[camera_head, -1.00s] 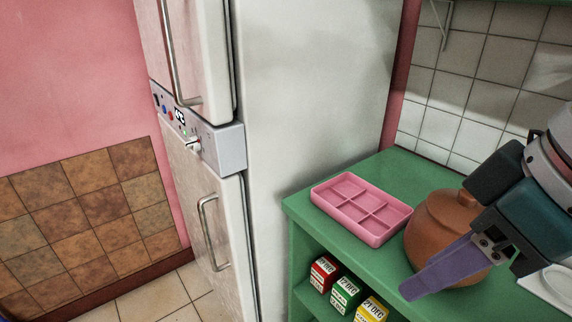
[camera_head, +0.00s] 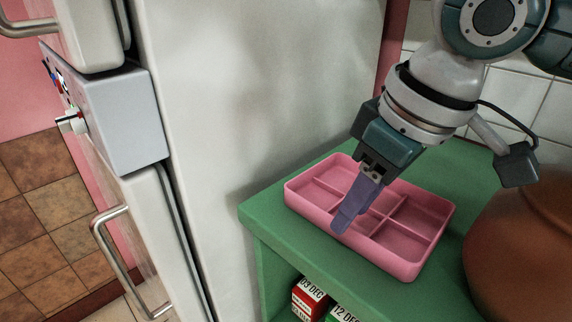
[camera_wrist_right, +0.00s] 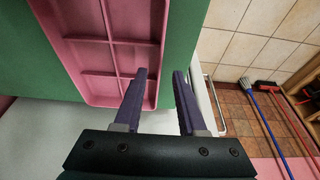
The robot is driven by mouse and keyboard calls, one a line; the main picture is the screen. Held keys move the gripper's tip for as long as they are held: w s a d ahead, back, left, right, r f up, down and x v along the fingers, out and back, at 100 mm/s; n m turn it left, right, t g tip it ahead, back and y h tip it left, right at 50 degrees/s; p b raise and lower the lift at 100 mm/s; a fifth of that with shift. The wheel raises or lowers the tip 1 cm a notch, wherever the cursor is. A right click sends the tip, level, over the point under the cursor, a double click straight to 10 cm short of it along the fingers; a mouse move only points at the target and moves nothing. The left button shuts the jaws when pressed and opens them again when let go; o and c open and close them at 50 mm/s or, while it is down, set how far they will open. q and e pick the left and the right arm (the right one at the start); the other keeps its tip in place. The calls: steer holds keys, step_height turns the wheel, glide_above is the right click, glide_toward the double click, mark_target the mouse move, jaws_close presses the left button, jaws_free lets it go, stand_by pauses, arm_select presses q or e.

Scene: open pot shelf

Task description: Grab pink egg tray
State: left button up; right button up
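The pink egg tray (camera_head: 420,262) is a shallow tray with several compartments. It lies on the green counter top near the corner by the fridge. My right gripper (camera_head: 342,222) points down over the tray, its purple fingers covering part of the near side. In the right wrist view the fingers (camera_wrist_right: 160,72) are open with nothing held. There one finger overlaps the tray (camera_wrist_right: 92,55) and the other lies over green counter, with a tray wall showing between them. I cannot tell whether the fingertips touch the tray. My left gripper is not in view.
A brown pot (camera_head: 525,245) stands on the counter right of the tray. The tall white fridge (camera_head: 250,90) rises on the left. A red box (camera_head: 309,298) and a green box (camera_head: 342,313) sit on the shelf below. Brooms (camera_wrist_right: 265,125) show in the wrist view.

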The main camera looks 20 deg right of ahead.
steer(key=x, duration=0.3)
steer(key=shift+w+a+f+b, duration=0.1)
steer(key=shift+w+f+b, duration=0.05)
steer(key=shift+w+b, duration=0.15)
steer(key=shift+c, duration=0.2)
jaws_close()
stand_by(0.9)
